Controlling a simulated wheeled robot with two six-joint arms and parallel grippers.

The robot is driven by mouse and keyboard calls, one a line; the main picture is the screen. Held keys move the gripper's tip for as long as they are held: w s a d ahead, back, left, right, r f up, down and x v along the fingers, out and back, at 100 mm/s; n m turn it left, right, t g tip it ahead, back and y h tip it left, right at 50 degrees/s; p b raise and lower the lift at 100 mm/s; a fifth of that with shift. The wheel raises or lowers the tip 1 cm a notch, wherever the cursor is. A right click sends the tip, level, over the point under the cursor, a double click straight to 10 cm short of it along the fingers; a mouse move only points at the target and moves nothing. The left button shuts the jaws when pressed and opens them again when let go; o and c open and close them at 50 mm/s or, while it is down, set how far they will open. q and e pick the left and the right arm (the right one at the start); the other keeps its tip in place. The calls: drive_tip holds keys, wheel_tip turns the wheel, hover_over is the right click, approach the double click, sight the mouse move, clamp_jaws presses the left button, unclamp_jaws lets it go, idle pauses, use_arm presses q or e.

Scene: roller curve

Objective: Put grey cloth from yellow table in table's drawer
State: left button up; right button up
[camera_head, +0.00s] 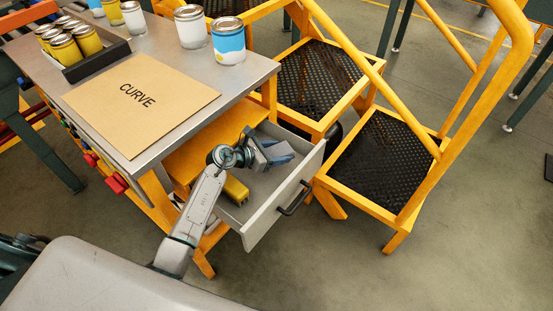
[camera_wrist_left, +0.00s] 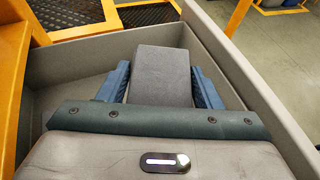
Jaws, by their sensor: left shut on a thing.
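The yellow-framed table with a grey top (camera_head: 178,40) stands at the left in the head view. Its drawer (camera_head: 262,222) is pulled open, with a dark handle on the front. My left gripper (camera_head: 275,152) is inside the drawer's outline and shut on the grey cloth (camera_head: 280,149). In the left wrist view the cloth (camera_wrist_left: 162,75) is a flat grey block between the two blue fingers, with the drawer walls (camera_wrist_left: 235,72) around it. I cannot tell whether the cloth touches the drawer floor. My right gripper is not in view.
A yellow object (camera_head: 236,190) lies in the drawer beside my left arm. On the tabletop are a brown CURVE board (camera_head: 140,105), a dark tray (camera_head: 100,62) of yellow-labelled cans and other cans (camera_head: 228,42). Yellow steps (camera_head: 375,165) stand close right of the drawer.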

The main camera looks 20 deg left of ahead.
use_arm(q)
wheel_tip(320, 180, down, 4)
drive_tip(key=shift+r, duration=0.25)
drive_tip(key=shift+f, duration=0.1)
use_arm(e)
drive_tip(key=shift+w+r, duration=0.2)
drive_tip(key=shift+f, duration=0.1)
use_arm(q)
drive_tip(key=shift+f+b, duration=0.25)
drive_tip(key=shift+b, duration=0.1)
drive_tip(key=shift+f, duration=0.25)
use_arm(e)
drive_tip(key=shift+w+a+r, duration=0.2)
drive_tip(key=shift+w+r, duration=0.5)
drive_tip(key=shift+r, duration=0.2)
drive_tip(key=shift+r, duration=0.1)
use_arm(q)
drive_tip(key=shift+f+b, duration=0.1)
drive_tip(key=shift+b, duration=0.2)
